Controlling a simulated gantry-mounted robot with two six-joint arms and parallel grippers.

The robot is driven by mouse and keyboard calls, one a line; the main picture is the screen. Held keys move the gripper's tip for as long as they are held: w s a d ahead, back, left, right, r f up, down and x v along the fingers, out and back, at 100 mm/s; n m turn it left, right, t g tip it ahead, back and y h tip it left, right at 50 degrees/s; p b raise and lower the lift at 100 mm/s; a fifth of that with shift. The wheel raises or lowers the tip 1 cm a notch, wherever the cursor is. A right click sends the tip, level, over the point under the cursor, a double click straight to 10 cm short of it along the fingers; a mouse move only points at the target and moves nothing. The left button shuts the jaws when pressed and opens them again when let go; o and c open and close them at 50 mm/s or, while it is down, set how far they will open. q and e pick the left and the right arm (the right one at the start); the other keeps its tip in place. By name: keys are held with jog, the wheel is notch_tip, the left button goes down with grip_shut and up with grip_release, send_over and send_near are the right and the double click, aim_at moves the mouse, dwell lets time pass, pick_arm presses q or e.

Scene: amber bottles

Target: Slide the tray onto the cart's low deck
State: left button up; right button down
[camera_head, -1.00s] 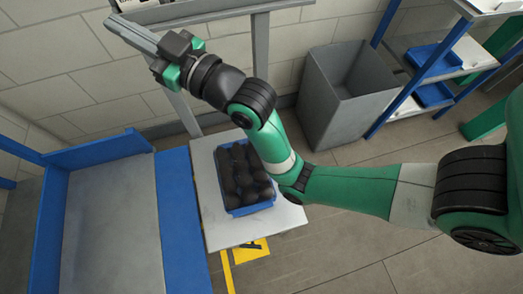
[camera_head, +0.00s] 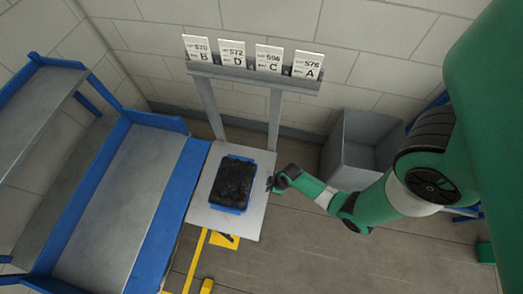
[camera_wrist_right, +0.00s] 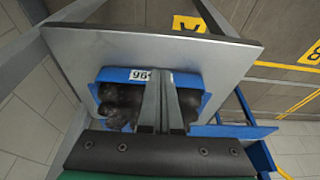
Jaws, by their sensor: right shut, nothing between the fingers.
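The blue tray (camera_head: 240,209) sits on a pale grey table (camera_head: 201,215), filled with several dark rounded bottles (camera_head: 233,182). My right gripper (camera_head: 272,184) is at the table's right edge, beside the tray. In the wrist view its fingers (camera_wrist_right: 162,95) are shut and empty, in front of part of the tray; whether they touch it is unclear. My left gripper is out of view.
A rack (camera_head: 250,75) with lot cards for B, D, C and A stands behind the table. A grey bin (camera_head: 355,150) stands to the right. The cart's upper shelf (camera_head: 35,115) overhangs on the left. Yellow floor markings (camera_head: 196,260) run in front of the table.

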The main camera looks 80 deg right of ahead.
aim_at(262, 194)
jog(key=b+x, duration=0.6)
jog(key=x, duration=0.3)
jog(key=shift+f+b, duration=0.25)
jog(key=shift+b, duration=0.05)
jog(key=shift+w+d+r+b, duration=0.1)
jog(key=shift+w+r+b, duration=0.1)
jog(key=shift+w, duration=0.75)
jog(key=shift+w+r+b, duration=0.1)
jog(key=shift+w+b, duration=0.05)
jog(key=shift+w, duration=0.8)
